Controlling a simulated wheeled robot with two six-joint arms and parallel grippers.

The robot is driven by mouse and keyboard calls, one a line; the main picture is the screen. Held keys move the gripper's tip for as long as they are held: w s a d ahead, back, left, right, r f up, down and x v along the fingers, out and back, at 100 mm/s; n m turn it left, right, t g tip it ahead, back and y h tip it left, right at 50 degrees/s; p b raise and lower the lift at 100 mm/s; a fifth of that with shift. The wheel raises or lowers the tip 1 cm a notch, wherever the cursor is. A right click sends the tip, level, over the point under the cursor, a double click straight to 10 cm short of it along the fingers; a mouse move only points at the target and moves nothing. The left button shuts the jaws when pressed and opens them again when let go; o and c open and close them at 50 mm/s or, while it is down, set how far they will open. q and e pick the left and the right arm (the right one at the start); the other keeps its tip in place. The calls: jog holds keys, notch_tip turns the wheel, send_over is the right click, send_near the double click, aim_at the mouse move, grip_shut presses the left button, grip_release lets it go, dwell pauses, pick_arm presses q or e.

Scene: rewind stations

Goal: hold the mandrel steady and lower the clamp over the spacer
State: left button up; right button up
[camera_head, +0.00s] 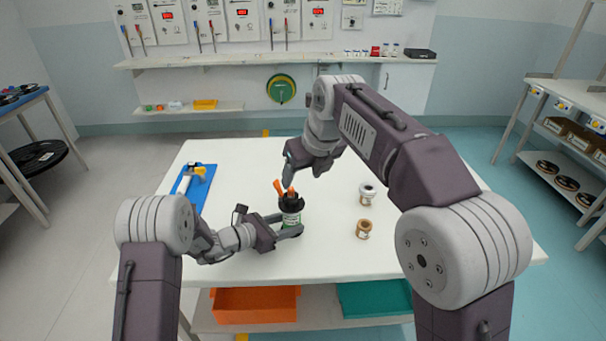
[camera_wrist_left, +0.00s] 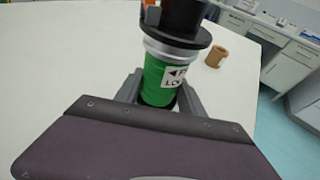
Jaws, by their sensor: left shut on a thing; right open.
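A green cylinder with a white printed label, which I take for the mandrel (camera_head: 291,219), stands upright on the white table; it also shows in the left wrist view (camera_wrist_left: 158,82). My left gripper (camera_head: 291,226) is shut around it from the left. A silver ring, perhaps the spacer (camera_wrist_left: 170,53), sits on top of the green part. Above the ring is a black flanged piece with orange levers, seemingly the clamp (camera_head: 291,202), in line with the cylinder. My right gripper (camera_head: 303,168) is open and empty, above the levers and apart from them. The clamp's top is cut off in the wrist view.
A white spool (camera_head: 367,194) and a tan spool (camera_head: 363,229) stand to the right on the table (camera_head: 420,245). A blue tray (camera_head: 201,196) with a white and yellow tool lies at the left. Orange (camera_head: 254,305) and teal (camera_head: 372,299) bins sit below. The table's back is clear.

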pick_arm(q)
jog(key=o, duration=1.1)
jog(key=shift+c, duration=0.2)
